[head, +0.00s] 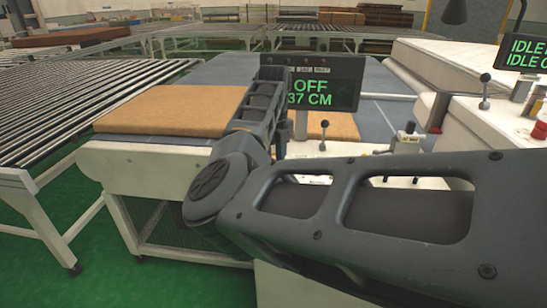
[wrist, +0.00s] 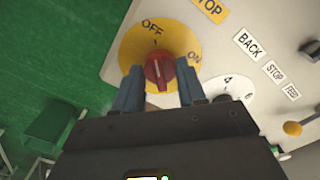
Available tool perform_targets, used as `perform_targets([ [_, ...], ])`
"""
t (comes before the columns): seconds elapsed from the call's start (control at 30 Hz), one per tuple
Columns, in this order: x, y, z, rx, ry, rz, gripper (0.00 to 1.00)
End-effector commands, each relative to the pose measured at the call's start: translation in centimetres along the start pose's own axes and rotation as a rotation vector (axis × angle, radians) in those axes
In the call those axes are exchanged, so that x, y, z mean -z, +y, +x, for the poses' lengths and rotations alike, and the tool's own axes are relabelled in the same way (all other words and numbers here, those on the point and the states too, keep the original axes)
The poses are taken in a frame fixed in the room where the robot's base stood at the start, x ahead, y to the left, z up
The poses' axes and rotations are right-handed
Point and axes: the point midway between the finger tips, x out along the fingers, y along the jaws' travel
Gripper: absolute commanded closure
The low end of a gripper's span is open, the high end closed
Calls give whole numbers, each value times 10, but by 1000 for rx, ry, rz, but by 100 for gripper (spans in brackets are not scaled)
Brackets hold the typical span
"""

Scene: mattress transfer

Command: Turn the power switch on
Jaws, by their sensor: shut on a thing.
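The power switch is a red rotary knob (wrist: 160,72) on a yellow round plate (wrist: 136,50) marked OFF and ON. In the wrist view its white mark points toward OFF. My gripper (wrist: 160,88) has its two blue fingers on either side of the knob and is shut on it. In the head view a display (head: 330,84) reads OFF and 37 CM. My arm crosses the head view, and I cannot make out my gripper or the red knob there.
Labels STOP, BACK and FEED and a yellow knob (wrist: 292,128) lie to the right on the panel (wrist: 225,60). A brown mattress slab (head: 165,110) lies on the machine. A roller conveyor (head: 90,95) is at left. A lever (head: 324,132) stands below the display.

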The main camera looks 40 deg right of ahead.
Motion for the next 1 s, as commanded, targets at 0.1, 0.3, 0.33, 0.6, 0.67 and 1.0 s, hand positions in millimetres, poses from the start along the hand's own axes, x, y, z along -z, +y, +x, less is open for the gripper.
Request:
perform_targets([
  [0.1, 0, 1, 0, -2, 0, 15, 90],
  [0.3, 0, 1, 0, -4, 0, 97, 90],
  [0.33, 0, 1, 0, -3, 0, 115, 90],
  [0.6, -1, 2, 0, -5, 0, 342, 90],
  [0.67, -1, 1, 1, -4, -1, 400, 90],
  [1.0, -1, 1, 1, -4, -1, 724, 90],
])
